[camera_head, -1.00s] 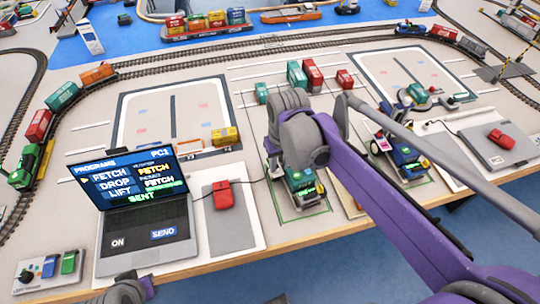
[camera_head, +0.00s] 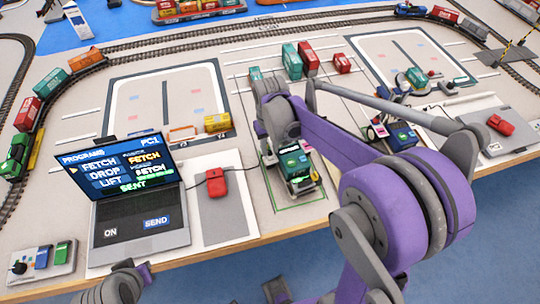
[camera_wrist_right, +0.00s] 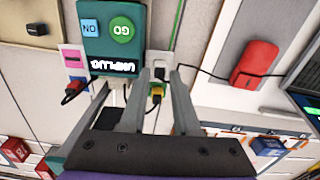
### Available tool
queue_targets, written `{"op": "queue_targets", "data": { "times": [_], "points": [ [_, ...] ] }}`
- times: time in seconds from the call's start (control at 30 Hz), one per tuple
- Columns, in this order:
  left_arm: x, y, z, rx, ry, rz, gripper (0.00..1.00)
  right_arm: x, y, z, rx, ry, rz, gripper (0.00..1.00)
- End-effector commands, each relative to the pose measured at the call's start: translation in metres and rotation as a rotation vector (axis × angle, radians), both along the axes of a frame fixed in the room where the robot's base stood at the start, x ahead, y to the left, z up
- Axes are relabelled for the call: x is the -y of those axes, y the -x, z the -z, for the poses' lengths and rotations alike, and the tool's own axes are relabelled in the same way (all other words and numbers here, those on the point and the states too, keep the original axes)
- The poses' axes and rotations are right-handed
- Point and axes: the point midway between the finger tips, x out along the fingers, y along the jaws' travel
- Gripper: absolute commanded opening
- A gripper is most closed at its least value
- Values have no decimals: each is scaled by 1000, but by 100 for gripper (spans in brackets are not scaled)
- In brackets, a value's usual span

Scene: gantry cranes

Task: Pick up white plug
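In the right wrist view a small white block (camera_wrist_right: 158,62) lies between and just beyond the fingertips of my right gripper (camera_wrist_right: 160,76). It looks like the white plug or its socket; I cannot tell which. A dark cable runs right from it. The right fingers are apart with nothing clearly clamped. A yellow plug (camera_wrist_right: 156,93) sits nearer, between the fingers. A red plug (camera_wrist_right: 73,88) is left. In the head view my right arm reaches over the green box (camera_head: 292,163), with its fingers hidden. Part of my left arm shows at the bottom left; its fingers are unclear.
A red mouse (camera_head: 215,182) on a grey pad and a laptop (camera_head: 130,200) are left. Yellow cargo (camera_head: 217,123) and the table's front edge are close by.

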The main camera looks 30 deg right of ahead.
Motion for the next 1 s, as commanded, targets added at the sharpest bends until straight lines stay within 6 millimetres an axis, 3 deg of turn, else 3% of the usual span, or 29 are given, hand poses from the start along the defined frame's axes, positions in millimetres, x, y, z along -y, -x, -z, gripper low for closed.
{"op": "queue_targets", "data": {
  "times": [0.2,0.43,0.6,1.0],
  "points": [
    [0,0,2,-1,0,0,0,0,0,24,0,0,0,30],
    [0,0,2,-1,0,0,0,0,0,24,0,0,0,30],
    [0,0,2,-1,0,0,0,0,0,24,0,0,0,0],
    [0,0,1,-1,0,0,0,0,0,23,1,0,0,0]
  ]
}}
